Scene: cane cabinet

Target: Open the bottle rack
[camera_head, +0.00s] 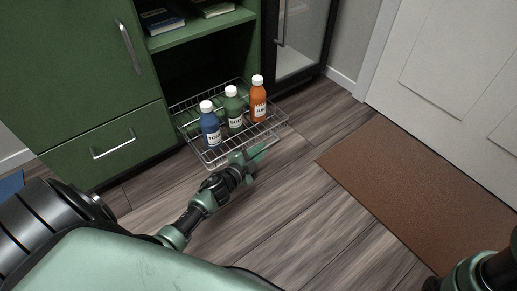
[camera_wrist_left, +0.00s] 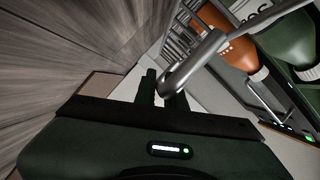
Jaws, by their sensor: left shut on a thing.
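The wire bottle rack (camera_head: 272,132) stands pulled out from the lower opening of the green cabinet. It holds a blue bottle (camera_head: 210,124), a green bottle (camera_head: 234,110) and an orange bottle (camera_head: 258,99), all upright with white caps. My left gripper (camera_head: 250,160) is at the rack's front edge. In the left wrist view its fingers (camera_wrist_left: 162,88) are shut on the rack's metal handle (camera_wrist_left: 194,64). The orange (camera_wrist_left: 238,50) and green (camera_wrist_left: 290,42) bottles show close behind the handle there. My right gripper's fingers are not seen.
The green cabinet (camera_head: 75,55) has a closed drawer (camera_head: 105,145) left of the rack. A dark glass-fronted cabinet (camera_head: 302,40) stands to the right. Wooden floor in front of the rack is clear. A brown mat (camera_head: 410,185) lies before a white door (camera_head: 450,75).

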